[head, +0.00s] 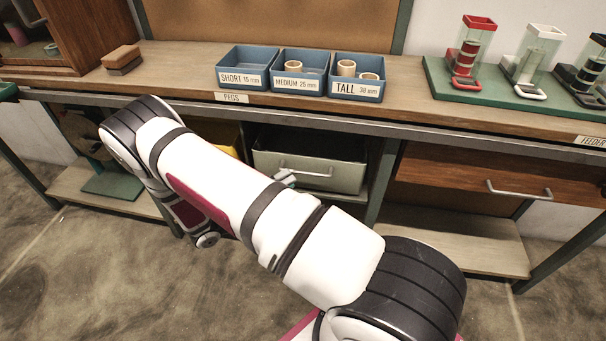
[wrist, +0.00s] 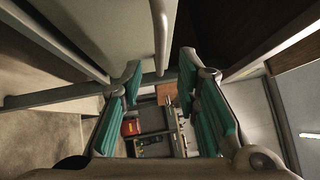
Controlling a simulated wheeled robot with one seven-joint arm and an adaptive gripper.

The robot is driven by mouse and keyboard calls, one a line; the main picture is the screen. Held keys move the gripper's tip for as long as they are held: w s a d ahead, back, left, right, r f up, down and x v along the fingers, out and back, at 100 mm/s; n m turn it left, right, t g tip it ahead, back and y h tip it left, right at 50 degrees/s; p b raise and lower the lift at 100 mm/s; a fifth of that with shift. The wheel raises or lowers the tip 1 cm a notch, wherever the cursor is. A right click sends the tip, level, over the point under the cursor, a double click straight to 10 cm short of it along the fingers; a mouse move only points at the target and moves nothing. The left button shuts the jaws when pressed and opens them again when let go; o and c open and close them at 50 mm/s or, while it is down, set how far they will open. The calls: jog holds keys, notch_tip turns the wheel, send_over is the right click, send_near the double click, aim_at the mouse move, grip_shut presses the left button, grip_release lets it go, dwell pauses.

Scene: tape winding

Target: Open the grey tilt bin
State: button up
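The grey tilt bin (head: 265,160) sits under the bench in the head view, with a bar handle (head: 312,173) across its front. It looks shut. My forearm crosses in front of its lower left part. My gripper is mostly hidden behind the arm in the head view; a small pale piece, perhaps a fingertip, shows by the handle's left end. In the wrist view my gripper (wrist: 160,72) is open, with teal pads apart. A pale bar (wrist: 160,30), apparently the handle, reaches down between the fingertips. I cannot tell whether either finger touches it.
A wooden drawer (head: 480,180) is right of the bin. A yellow bin (head: 228,138) is partly hidden at its left. Above, the bench (head: 190,75) carries blue peg trays (head: 248,80) and feeders (head: 467,60). Bench legs (head: 382,180) stand close by. The floor in front is clear.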

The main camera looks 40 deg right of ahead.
aim_at(303, 173)
jog(key=shift+s+d+r+b, duration=0.15)
jog(key=shift+d, duration=0.9)
jog(key=shift+s+d+r+b, duration=0.1)
jog(key=shift+d+r+b, duration=0.05)
jog(key=shift+d, duration=0.85)
jog(key=shift+s+d+r+b, duration=0.15)
jog(key=shift+d, duration=0.9)
grip_shut()
